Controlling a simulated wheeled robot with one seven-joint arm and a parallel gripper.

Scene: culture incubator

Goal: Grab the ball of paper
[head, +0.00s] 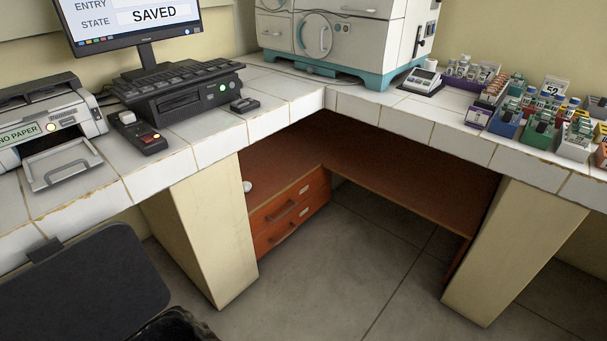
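A small white rounded thing (248,186) sits on the brown wooden shelf under the counter, right beside the cream pillar. It looks like the ball of paper, and the pillar may hide part of it. My gripper is not in view.
The tiled counter (215,138) forms a corner, carrying a printer (45,125), keyboard, monitor, white incubator (330,38) and several tube racks. Cream pillars (205,230) (510,245) flank the opening to the wooden shelf (400,178) and drawers (290,212). Grey floor (340,270) is clear between. A dark panel (80,285) fills the lower left.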

